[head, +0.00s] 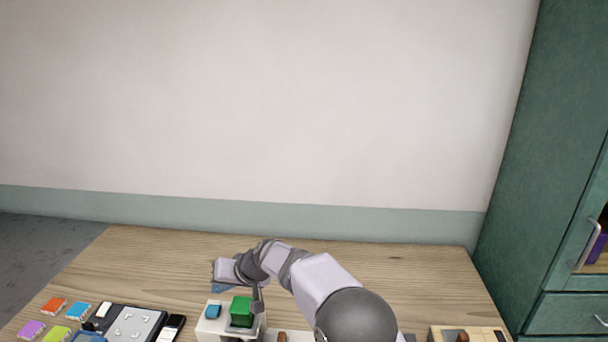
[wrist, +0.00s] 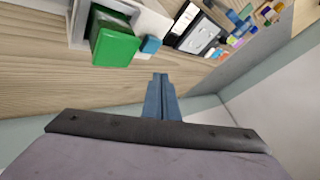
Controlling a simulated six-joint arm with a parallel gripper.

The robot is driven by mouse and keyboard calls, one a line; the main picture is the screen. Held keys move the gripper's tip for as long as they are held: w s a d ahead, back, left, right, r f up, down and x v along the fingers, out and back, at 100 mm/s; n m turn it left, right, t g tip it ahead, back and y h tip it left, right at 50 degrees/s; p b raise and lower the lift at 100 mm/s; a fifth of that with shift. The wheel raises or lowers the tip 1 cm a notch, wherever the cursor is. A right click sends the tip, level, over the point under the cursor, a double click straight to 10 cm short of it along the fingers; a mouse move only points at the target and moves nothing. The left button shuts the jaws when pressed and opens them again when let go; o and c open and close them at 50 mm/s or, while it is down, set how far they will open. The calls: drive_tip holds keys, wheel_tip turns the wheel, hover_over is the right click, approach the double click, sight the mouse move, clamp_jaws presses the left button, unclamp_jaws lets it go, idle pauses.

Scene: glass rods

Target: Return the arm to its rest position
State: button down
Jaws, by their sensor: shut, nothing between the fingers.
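My gripper shows in the wrist view (wrist: 160,80) with its two blue-grey fingers together and nothing between them. In the head view my arm reaches over the table from the lower right, bent at the elbow. The gripper end (head: 218,286) is low at the left, partly hidden behind the wrist. A green block (head: 241,312) stands on a white stand (head: 210,328) close to the wrist. The green block also shows in the wrist view (wrist: 115,47), left of the fingers and apart from them. A small blue block (head: 213,311) sits beside it on the stand.
Orange (head: 53,306), purple (head: 31,330) and other coloured blocks lie at the table's left, by a dark device (head: 130,325). A wooden box (head: 468,334) is at the right front. The back of the wooden table (head: 400,262) is clear. A green cabinet (head: 555,200) stands right.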

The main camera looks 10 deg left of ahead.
drive_tip(key=s+d+r+m+h+p, duration=0.15)
drive_tip(key=s+d, duration=0.25)
drive_tip(key=d, duration=0.8)
drive_tip(key=s+d+r+m+h+p, duration=0.1)
drive_tip(key=s+d+h+p, duration=0.2)
drive_tip(key=d, duration=0.8)
drive_tip(key=s+d+m+g+h+p, duration=0.1)
drive_tip(key=s+d+g+h+p, duration=0.1)
drive_tip(key=s+d, duration=1.7)
drive_tip(key=s+g+h, duration=0.1)
drive_tip(key=s, duration=0.3)
drive_tip(key=shift+d+g, duration=0.25)
drive_tip(key=shift+g, duration=0.05)
drive_tip(key=c, duration=2.4)
unclamp_jaws()
drive_tip(key=shift+w+m, duration=0.1)
drive_tip(key=shift+m, duration=0.15)
drive_tip(key=shift+c, duration=0.2)
